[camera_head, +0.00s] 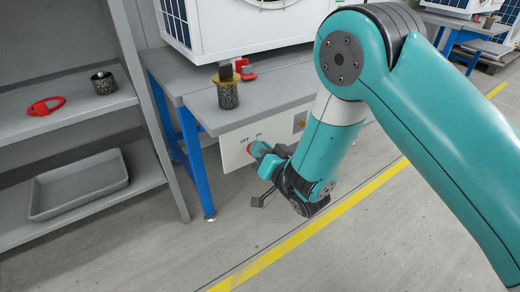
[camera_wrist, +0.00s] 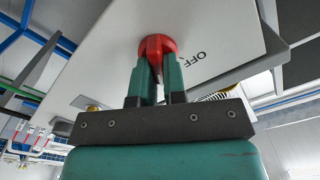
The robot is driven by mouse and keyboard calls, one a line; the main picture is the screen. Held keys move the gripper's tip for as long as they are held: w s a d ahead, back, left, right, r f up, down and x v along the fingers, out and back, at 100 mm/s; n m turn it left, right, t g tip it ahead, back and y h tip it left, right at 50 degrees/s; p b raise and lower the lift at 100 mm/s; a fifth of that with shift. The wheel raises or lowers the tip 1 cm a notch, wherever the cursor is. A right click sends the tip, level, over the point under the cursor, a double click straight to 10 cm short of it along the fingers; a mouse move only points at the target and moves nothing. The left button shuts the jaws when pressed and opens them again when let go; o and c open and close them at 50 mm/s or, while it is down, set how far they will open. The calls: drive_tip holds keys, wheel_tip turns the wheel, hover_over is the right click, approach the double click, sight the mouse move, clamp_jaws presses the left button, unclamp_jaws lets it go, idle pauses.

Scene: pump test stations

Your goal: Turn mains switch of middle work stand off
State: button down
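The mains switch is a red knob on the light panel (camera_head: 234,156) under the front edge of the work stand (camera_head: 205,105). The labels OFF and ON are printed above it. In the head view the knob is mostly hidden behind my gripper (camera_head: 257,150). In the wrist view my gripper (camera_wrist: 160,83) has its two teal fingers close together on either side of the red switch (camera_wrist: 157,45), and they appear to grip its raised part. An OFF label (camera_wrist: 187,61) shows beside the knob. The knob's exact pointing direction is hard to tell.
Floor in front is clear.

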drive_tip(key=shift+f+n, duration=0.1)
drive_tip(key=shift+n, duration=0.2)
drive_tip(key=shift+s+a+f+n+b, duration=0.1)
drive_tip(key=shift+n+b, duration=1.15)
drive_tip(key=shift+n, duration=0.6)
drive_tip(key=shift+s+a+r+n+b, duration=0.15)
drive_tip(key=shift+n+b, duration=1.05)
drive_tip(key=shift+n, duration=0.7)
drive_tip(key=shift+s+a+f+n+b, duration=0.1)
drive_tip(key=shift+f+n+b, duration=0.05)
drive_tip(key=shift+n+b, duration=1.4)
drive_tip(key=shift+n, duration=0.5)
drive_tip(key=c, duration=1.2)
unclamp_jaws()
